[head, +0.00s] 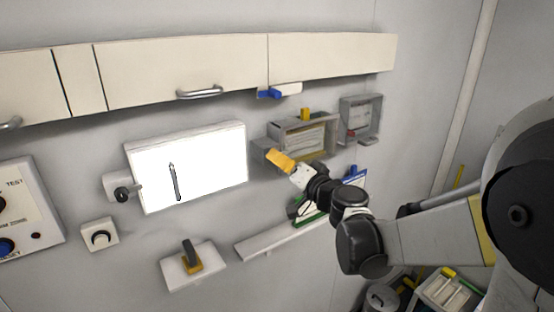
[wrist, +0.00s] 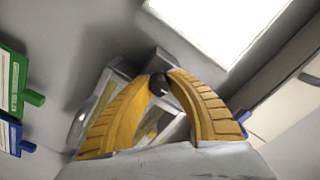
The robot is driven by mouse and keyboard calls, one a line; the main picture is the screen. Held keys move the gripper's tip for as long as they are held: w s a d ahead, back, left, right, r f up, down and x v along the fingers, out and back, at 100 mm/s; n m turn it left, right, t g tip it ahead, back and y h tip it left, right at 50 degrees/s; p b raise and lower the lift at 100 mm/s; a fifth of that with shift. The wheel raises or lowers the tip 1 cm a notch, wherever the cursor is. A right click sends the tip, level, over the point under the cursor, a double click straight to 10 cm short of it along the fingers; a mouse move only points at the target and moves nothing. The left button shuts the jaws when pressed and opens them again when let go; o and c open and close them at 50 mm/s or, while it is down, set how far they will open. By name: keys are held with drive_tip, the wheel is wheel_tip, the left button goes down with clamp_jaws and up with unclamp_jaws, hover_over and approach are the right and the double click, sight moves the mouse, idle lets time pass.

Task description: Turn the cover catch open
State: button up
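My gripper (head: 275,158) has yellow fingers and reaches to the grey wall box with a window-like front (head: 303,139), at that box's lower left. In the wrist view the fingertips of my gripper (wrist: 160,79) stand close together, one on each side of a small dark knob (wrist: 158,87), which fills the gap between them. The knob seems to be the cover catch; the fingers hide it in the head view. Part of the grey box (wrist: 118,72) shows behind the fingers. How far the catch is turned cannot be told.
A bright white panel (head: 205,165) is left of my gripper. A smaller grey box (head: 360,118) is at the right. Cabinets (head: 185,72) run above. A ledge (head: 270,243) and green and blue items (wrist: 12,82) are below. A black lever on a white plate (head: 193,265) is lower left.

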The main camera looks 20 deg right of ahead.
clamp_jaws()
drive_tip(key=m+b, duration=0.2)
drive_tip(key=m, duration=0.2)
drive_tip(key=shift+f+m, duration=0.15)
drive_tip(key=shift+m, duration=0.25)
drive_tip(key=m+b, duration=0.1)
drive_tip(key=m, duration=0.3)
drive_tip(key=shift+b, duration=0.4)
drive_tip(key=m+b, duration=0.1)
drive_tip(key=m, duration=0.4)
drive_tip(key=shift+m+b, duration=0.55)
drive_tip(key=shift+m, duration=1.55)
drive_tip(key=o, duration=1)
unclamp_jaws()
